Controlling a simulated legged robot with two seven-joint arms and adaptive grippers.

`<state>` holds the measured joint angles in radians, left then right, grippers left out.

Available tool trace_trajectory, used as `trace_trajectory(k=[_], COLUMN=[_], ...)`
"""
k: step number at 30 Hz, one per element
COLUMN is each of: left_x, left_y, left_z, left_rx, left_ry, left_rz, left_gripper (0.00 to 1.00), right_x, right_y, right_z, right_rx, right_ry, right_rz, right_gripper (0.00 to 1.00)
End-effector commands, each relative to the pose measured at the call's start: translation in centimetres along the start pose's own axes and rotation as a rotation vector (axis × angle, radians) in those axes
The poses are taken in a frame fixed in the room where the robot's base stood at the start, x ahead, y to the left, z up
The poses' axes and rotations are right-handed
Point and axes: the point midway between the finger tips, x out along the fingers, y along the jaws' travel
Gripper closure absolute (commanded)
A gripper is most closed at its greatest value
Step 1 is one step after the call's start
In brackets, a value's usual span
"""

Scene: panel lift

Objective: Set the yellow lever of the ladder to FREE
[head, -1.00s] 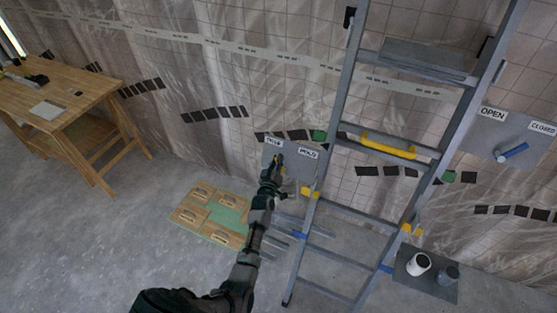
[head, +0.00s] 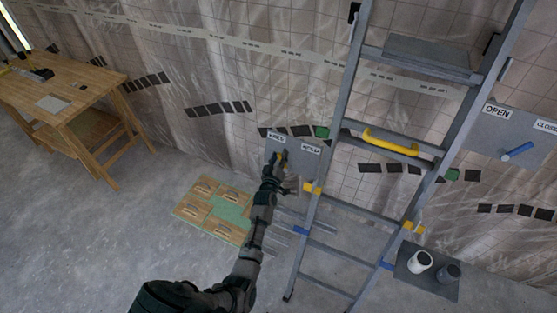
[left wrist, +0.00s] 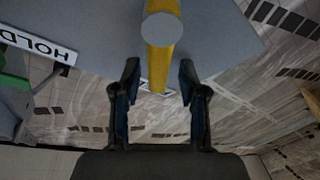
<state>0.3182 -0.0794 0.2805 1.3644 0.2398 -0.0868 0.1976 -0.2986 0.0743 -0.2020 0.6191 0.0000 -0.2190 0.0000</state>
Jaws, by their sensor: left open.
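The grey panel (head: 305,168) beside the ladder (head: 341,140) carries two white labels, one at left that looks like FREE (head: 277,136) and HOLD (head: 311,149) at right. In the left wrist view the yellow lever (left wrist: 160,65) extends from a round grey pivot (left wrist: 161,28) on the panel. Its far end partly covers a white label I cannot read; the HOLD label (left wrist: 38,45) lies off to the left, upside down. My left gripper (left wrist: 159,78) is open, with a finger on each side of the lever and gaps visible. In the head view my left gripper (head: 280,160) hides most of the lever.
A yellow handle (head: 390,142) crosses the ladder. White and dark cans (head: 420,261) stand by the ladder's foot.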

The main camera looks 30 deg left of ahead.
Motion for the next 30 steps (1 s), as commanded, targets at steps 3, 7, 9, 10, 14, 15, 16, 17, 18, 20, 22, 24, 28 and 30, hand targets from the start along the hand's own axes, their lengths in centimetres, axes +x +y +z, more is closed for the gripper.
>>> trace_trajectory(k=[3,7,9,10,14,15,16,17,18,20,22,24,28,30], left_x=[-1.1,-3.7,-5.3,-6.0,-8.7,-9.4,-9.9,-10.2,-10.7,-11.2,-11.6,-11.7,-11.7,-11.7], left_y=[-0.1,-0.1,-0.2,-0.1,-0.2,-0.1,-0.1,-0.1,-0.2,-0.1,-0.2,-0.1,-0.1,-0.1], left_z=[0.2,0.2,0.2,0.2,0.3,0.2,0.3,0.3,0.3,0.3,0.2,0.2,0.2,0.2], left_rx=[0.000,0.000,0.000,0.000,0.000,0.000,0.000,0.000,0.000,0.000,0.000,-0.001,-0.001,-0.001], left_ry=[-0.002,-0.002,-0.003,-0.002,-0.003,-0.004,-0.004,-0.003,-0.004,-0.003,-0.003,-0.002,-0.002,-0.002], left_rz=[-0.001,-0.002,-0.002,-0.002,-0.002,-0.002,-0.002,-0.002,-0.002,-0.002,-0.002,-0.002,-0.002,-0.002], left_gripper=[0.57,0.57,0.57,0.57,0.57,0.57,0.57,0.57,0.57,0.57,0.57,0.57,0.57,0.57], right_x=[0.0,0.0,0.0,0.0,0.0,0.0,0.0,0.0,0.0,0.0,0.0,0.0,0.0,0.0], right_y=[0.2,0.3,0.4,0.4,0.4,0.4,0.4,0.5,0.5,0.5,0.5,0.5,0.5,0.5], right_z=[0.1,0.2,0.2,0.2,0.2,0.2,0.2,0.2,0.2,0.2,0.2,0.2,0.2,0.2], right_rx=[0.000,0.000,0.000,0.000,0.000,0.000,0.000,0.000,0.000,0.000,0.000,0.000,0.000,0.000], right_ry=[-0.001,-0.001,-0.001,-0.001,-0.002,-0.002,-0.002,-0.002,-0.002,-0.003,-0.003,-0.003,-0.003,-0.003], right_rz=[0.003,0.004,0.005,0.005,0.005,0.005,0.005,0.005,0.005,0.005,0.005,0.005,0.005,0.005], right_gripper=[0.60,0.60,0.60,0.60,0.60,0.60,0.60,0.60,0.60,0.60,0.60,0.60,0.60,0.60])
